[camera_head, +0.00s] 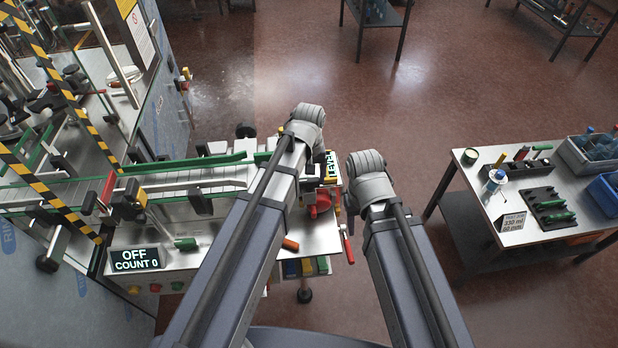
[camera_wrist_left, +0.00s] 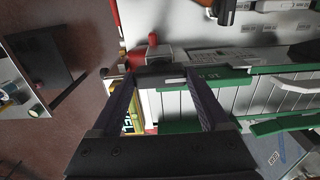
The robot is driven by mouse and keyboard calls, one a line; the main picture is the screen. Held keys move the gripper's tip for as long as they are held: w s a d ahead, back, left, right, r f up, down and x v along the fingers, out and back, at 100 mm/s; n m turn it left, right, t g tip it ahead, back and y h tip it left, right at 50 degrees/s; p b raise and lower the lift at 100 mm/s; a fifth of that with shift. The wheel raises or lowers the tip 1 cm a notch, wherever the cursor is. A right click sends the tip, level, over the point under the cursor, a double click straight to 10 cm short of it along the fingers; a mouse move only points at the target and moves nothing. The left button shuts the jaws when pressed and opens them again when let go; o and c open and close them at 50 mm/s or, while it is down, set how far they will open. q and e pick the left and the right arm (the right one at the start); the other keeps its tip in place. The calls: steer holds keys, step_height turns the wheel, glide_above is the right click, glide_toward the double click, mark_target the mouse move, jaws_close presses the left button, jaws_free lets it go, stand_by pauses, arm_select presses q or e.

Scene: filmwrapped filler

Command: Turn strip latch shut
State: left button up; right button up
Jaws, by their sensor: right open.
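I cannot tell for certain which part is the strip latch. A red fitting (camera_head: 319,204) sits at the right end of the conveyor (camera_head: 165,188). A red-handled lever (camera_head: 347,247) stands near the bench's front right corner. The left wrist view shows a red knob on a grey block (camera_wrist_left: 152,52) just beyond the left fingertips. My left gripper (camera_wrist_left: 165,80) has its fingers spread apart over the conveyor end, with a dark bar and a yellow label (camera_wrist_left: 137,112) seen between them. In the head view it is hidden behind my left arm.
A display reading OFF, COUNT 0 (camera_head: 136,259) stands at the bench's left. A green rail (camera_head: 190,163) runs along the conveyor. A side table (camera_head: 478,172) with tools and blue bins (camera_head: 606,190) is at the right. The floor between is clear.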

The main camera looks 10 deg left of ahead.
arm_select(q)
steer(key=c, duration=0.7)
steer(key=m, duration=0.4)
steer(key=shift+m, duration=0.3)
steer(key=m, duration=0.4)
steer(key=shift+m, duration=0.3)
steer(key=m, duration=0.4)
steer(key=shift+m, duration=2.3)
